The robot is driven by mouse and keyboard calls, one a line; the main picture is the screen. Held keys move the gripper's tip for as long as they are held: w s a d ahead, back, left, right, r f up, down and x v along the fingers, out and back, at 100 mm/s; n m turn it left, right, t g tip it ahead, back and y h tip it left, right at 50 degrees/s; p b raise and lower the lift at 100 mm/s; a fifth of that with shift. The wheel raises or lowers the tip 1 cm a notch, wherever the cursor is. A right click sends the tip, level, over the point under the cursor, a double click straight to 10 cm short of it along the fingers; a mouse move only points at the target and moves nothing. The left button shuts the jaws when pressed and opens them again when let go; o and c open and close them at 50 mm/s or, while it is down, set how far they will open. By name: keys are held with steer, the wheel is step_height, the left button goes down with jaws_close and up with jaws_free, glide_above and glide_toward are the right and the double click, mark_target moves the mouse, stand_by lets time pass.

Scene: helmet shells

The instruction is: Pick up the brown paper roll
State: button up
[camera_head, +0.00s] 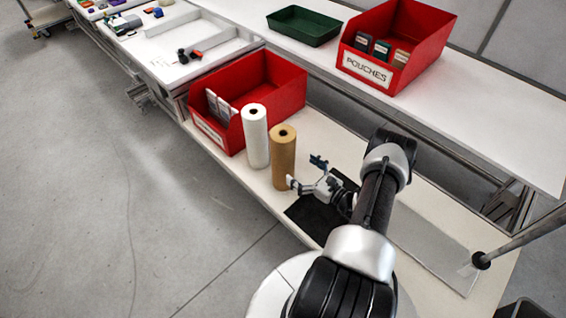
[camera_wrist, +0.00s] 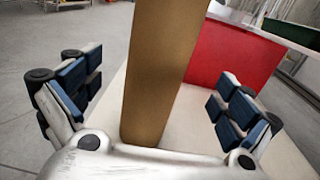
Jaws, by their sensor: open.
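The brown paper roll (camera_head: 283,158) stands upright on the white lower bench, just right of a white roll. In the wrist view the brown roll (camera_wrist: 160,70) rises between my two open fingers, with gaps on both sides. My gripper (camera_head: 304,172) is open beside the roll, low on its right side in the head view. The wrist view shows my gripper's blue-padded fingers (camera_wrist: 155,95) to the left and right of the roll. Nothing is held. The white roll is not seen in the wrist view.
The white roll (camera_head: 255,136) stands close on the left of the brown one. A red bin (camera_head: 275,88) is behind the rolls. A dark mat (camera_head: 318,217) lies under my gripper. An upper shelf (camera_head: 480,125) carries a red pouches bin (camera_head: 425,60) and a green tray (camera_head: 303,27).

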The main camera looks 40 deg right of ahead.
mark_target(283, 155)
steer(key=w, duration=0.3)
steer(key=w+b, duration=0.1)
steer(key=w, duration=0.1)
steer(key=w+a+b, duration=0.1)
steer(key=w, duration=0.2)
steer(key=shift+w+r, duration=0.15)
steer(key=shift+w, duration=0.2)
steer(key=shift+c, duration=0.3)
steer(key=c, duration=1.9)
steer(key=shift+r, duration=0.1)
steer(key=shift+r, duration=0.1)
